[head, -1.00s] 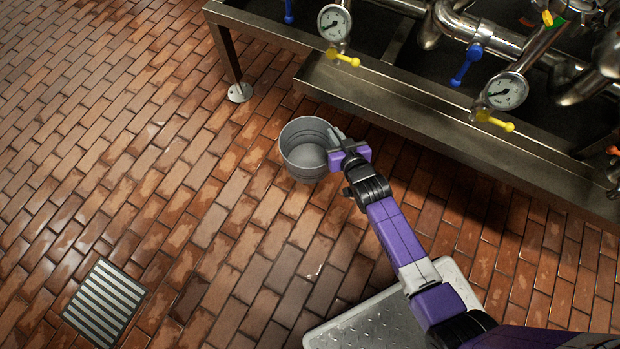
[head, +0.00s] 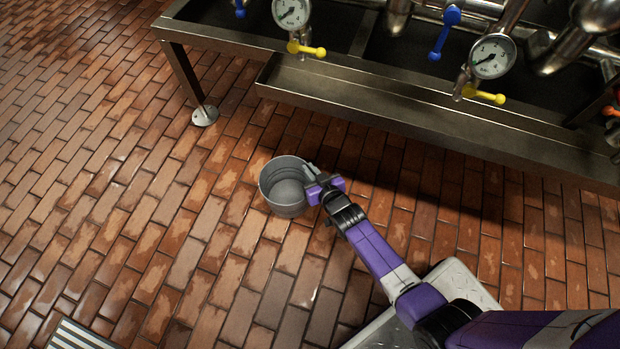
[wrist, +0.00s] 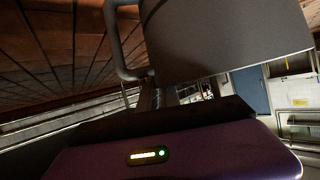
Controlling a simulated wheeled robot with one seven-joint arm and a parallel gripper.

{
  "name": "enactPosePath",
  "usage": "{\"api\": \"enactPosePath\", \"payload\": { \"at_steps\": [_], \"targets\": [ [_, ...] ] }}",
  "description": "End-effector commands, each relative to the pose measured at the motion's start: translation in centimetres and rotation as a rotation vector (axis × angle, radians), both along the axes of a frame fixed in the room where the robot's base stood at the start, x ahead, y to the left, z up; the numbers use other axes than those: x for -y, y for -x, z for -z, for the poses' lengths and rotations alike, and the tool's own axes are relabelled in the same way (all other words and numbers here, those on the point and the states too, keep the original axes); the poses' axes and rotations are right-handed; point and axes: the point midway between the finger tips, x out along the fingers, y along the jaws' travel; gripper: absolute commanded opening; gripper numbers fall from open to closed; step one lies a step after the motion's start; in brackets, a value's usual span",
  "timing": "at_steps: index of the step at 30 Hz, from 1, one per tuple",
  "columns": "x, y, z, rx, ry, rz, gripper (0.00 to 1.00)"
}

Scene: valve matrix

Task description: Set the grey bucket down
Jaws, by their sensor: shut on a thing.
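The grey bucket (head: 272,196) is at the middle of the head view, upright with its open top facing up; it looks empty. My gripper (head: 313,174) reaches it from the right and is shut at the right side of its rim. In the wrist view the bucket (wrist: 225,40) fills the top, with a bent grey handle (wrist: 115,45) on its left. The fingers (wrist: 160,95) meet it there, partly hidden by the dark gripper body. I cannot tell whether the bucket's base touches the brick floor (head: 170,240).
A metal valve bench (head: 400,115) with gauges and yellow and blue handles stands behind and to the right. Its leg foot (head: 205,116) is on the floor behind the bucket. A striped floor grate (head: 80,338) is at lower left. Open floor lies left and in front.

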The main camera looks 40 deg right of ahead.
Motion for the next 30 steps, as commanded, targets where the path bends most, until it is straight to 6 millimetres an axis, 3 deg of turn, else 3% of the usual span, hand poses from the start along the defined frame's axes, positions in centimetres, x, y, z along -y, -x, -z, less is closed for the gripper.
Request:
{"api": "enactPosePath", "payload": {
  "at_steps": [9, 22, 23, 25, 30],
  "targets": [
    [0.1, -0.1, 3.9, 0.001, 0.001, 0.002, 0.0],
    [0.0, 0.0, 4.3, 0.001, -0.001, 0.0, 0.0],
    [0.0, 0.0, 4.3, 0.0, 0.0, 0.0, 0.13],
    [0.0, 0.0, 4.3, -0.001, 0.0, 0.0, 0.27],
    [0.0, 0.0, 4.3, -0.001, 0.0, 0.001, 0.3]
  ]
}}
